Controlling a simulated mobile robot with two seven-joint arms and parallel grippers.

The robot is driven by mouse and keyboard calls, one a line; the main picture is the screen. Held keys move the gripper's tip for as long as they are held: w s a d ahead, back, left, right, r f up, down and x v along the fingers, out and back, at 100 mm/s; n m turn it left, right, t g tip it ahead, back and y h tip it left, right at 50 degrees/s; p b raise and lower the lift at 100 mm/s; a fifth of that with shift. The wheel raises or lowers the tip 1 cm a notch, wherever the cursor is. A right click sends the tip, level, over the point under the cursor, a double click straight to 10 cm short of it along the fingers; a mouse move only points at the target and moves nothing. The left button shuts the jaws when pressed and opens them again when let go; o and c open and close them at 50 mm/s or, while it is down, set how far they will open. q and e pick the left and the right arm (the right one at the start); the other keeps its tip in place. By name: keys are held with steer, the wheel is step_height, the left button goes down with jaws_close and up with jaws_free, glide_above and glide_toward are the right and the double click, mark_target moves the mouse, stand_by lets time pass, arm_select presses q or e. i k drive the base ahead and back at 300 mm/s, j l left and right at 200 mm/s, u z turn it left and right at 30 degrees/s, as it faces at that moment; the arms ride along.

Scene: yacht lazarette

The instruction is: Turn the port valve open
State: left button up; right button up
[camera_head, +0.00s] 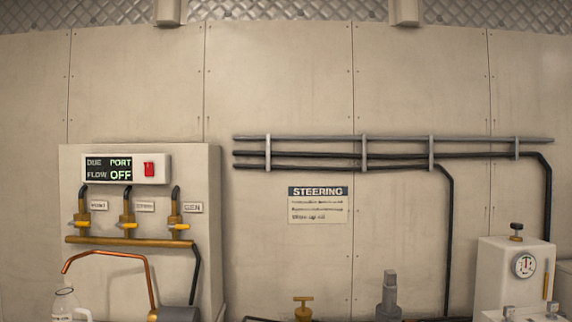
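Three brass valves stand in a row on a pale panel at the left: a left valve (81,216), a middle valve (127,217) and a right valve (175,218). Each has a small yellow-orange handle that looks crosswise to its upright pipe. A small label sits beside each; the lettering is too blurred to tell surely which one is port. Above them, a display (109,169) reads "DUE PORT" and "FLOW OFF", with a red switch (149,169) at its right. Neither of my grippers is in view.
A brass manifold bar (130,241) runs below the valves. A copper pipe (148,275) curves down by a clear jug (64,303). A brass tap-like handle (303,308) and a white gauge box (517,272) stand right. The wall's middle carries pipes (395,138) and a steering sign (319,205).

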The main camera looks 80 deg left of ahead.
mark_target(77, 223)
steer(key=u, duration=3.5)
